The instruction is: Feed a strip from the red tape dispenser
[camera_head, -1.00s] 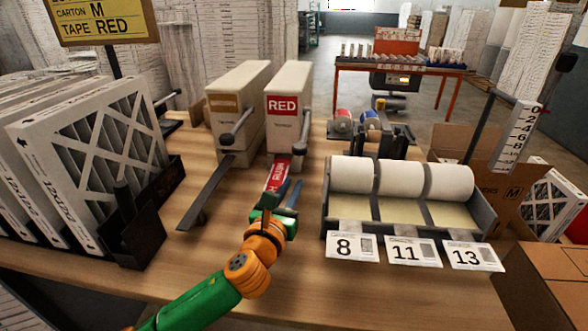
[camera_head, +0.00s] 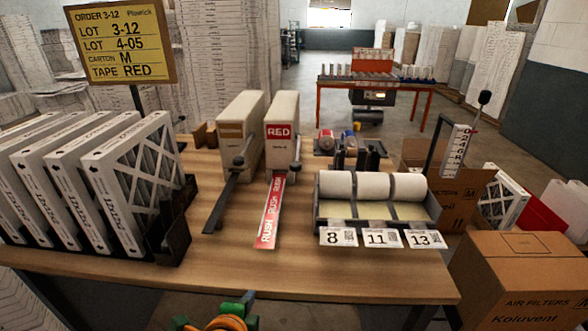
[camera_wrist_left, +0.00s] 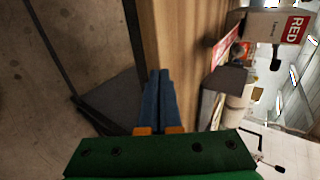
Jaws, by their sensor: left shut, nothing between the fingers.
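The red tape dispenser (camera_head: 283,131) is a tall white box with a red "RED" label, at the back middle of the table. A red strip printed "RUSH" (camera_head: 268,216) hangs out from its front and lies toward the table's front edge. A dark lever with a round knob (camera_head: 296,167) stands at its right side. In the left wrist view the dispenser (camera_wrist_left: 281,26) shows sideways at the upper right. My left gripper (camera_wrist_left: 159,76) is shut and empty, apart from the strip, near the front of the table. My right gripper is not in view.
A second dispenser with a brown label (camera_head: 239,130) stands left of the red one. Boxed filters (camera_head: 110,195) fill the left side. A label rack (camera_head: 325,210) with three white rolls stands right. An order sign (camera_head: 121,42) rises behind. The front table strip is clear.

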